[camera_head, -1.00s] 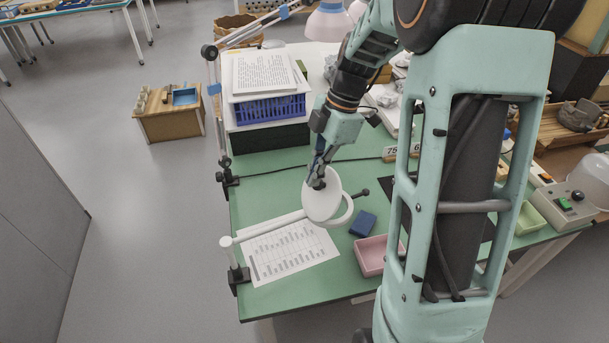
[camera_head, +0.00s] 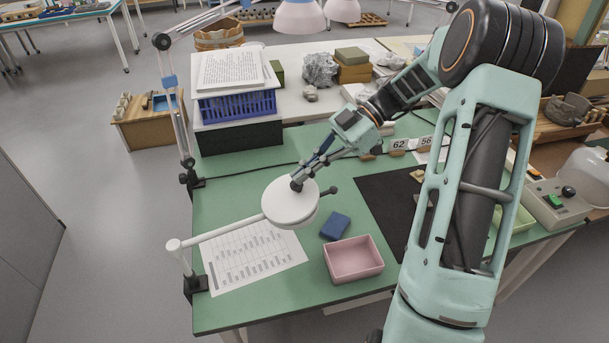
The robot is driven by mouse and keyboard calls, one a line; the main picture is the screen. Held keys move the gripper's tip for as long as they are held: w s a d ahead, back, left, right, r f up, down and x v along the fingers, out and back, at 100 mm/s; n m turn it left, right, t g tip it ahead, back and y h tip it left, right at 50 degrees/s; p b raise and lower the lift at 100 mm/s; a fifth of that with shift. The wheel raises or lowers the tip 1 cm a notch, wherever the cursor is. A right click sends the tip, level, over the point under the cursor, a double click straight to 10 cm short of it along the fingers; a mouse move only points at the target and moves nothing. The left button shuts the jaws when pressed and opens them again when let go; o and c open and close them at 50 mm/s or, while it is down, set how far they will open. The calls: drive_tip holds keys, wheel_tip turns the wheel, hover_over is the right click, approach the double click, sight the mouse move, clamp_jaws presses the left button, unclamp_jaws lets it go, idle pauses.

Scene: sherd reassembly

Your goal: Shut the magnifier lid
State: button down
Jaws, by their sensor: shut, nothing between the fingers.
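The magnifier lid (camera_head: 291,203) is a round white disc at the end of a white arm (camera_head: 226,231) clamped at the table's left front edge. It now lies flat over the magnifier ring (camera_head: 288,226), whose rim shows only as a thin edge beneath it. My gripper (camera_head: 297,184) is shut and empty, with its fingertips at the top of the lid near its far side. They look to be touching the lid, though the exact contact is hard to tell.
A printed sheet (camera_head: 250,256) lies under the magnifier. A blue block (camera_head: 335,226) and a pink tray (camera_head: 353,260) are to its right, with a dark mat (camera_head: 385,205) beyond. A blue crate (camera_head: 236,106) stands behind. Green table (camera_head: 235,180) is free between crate and magnifier.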

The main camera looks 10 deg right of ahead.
sight(302, 189)
drive_tip(key=shift+w+d+f+b, duration=0.1)
drive_tip(key=shift+d+f+b, duration=0.3)
drive_tip(key=shift+f+b, duration=0.3)
drive_tip(key=shift+w+d+f+b, duration=0.1)
drive_tip(key=shift+d+f+b, duration=0.25)
drive_tip(key=shift+f+b, duration=0.3)
drive_tip(key=shift+d+f, duration=0.1)
drive_tip(key=shift+s+d+f, duration=0.1)
drive_tip(key=shift+f, duration=0.05)
